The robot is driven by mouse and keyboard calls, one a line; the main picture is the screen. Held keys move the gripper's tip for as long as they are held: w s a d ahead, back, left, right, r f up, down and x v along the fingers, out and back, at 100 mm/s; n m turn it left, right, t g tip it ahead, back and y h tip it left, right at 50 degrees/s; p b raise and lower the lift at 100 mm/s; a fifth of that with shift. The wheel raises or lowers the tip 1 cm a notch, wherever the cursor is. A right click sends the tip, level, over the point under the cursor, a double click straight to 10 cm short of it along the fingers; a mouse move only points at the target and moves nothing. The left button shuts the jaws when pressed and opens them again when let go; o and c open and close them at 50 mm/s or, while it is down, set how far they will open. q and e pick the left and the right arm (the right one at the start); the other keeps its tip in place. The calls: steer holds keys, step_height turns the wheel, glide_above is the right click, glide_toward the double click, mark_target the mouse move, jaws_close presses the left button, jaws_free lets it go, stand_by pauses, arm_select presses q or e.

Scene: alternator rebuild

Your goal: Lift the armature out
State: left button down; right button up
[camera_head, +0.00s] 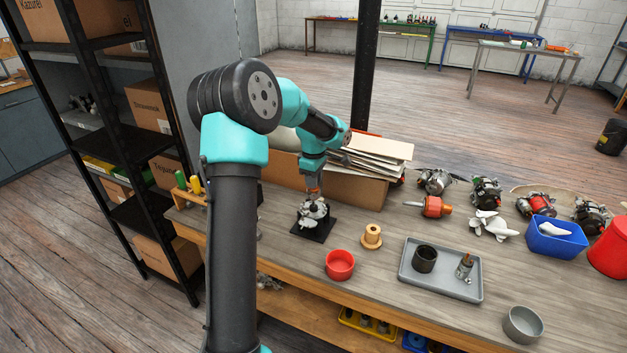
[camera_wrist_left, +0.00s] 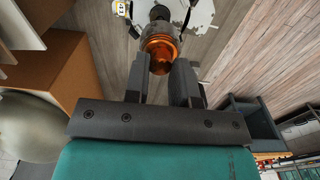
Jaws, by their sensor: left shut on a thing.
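My left gripper (camera_head: 314,192) comes down over the silver housing (camera_head: 313,214), which stands on a black square plate (camera_head: 323,231) near the back left of the bench. In the left wrist view my left gripper (camera_wrist_left: 160,68) has its two dark fingers shut on the copper-coloured armature (camera_wrist_left: 160,47). Pale metal of the housing (camera_wrist_left: 203,14) shows beyond the armature. The head view is too small to tell how far the armature sits in the housing. My right gripper is not in view.
A red cup (camera_head: 340,265) and a wooden spool (camera_head: 371,237) stand in front and to the right. A grey tray (camera_head: 440,286) holds a black cup and a small copper-topped part. A cardboard box (camera_head: 355,190) with papers stands close behind the gripper. A shelf rack (camera_head: 125,150) is at left.

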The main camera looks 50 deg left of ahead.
arm_select(q)
steer(key=shift+r, duration=0.45)
steer(key=shift+r, duration=0.65)
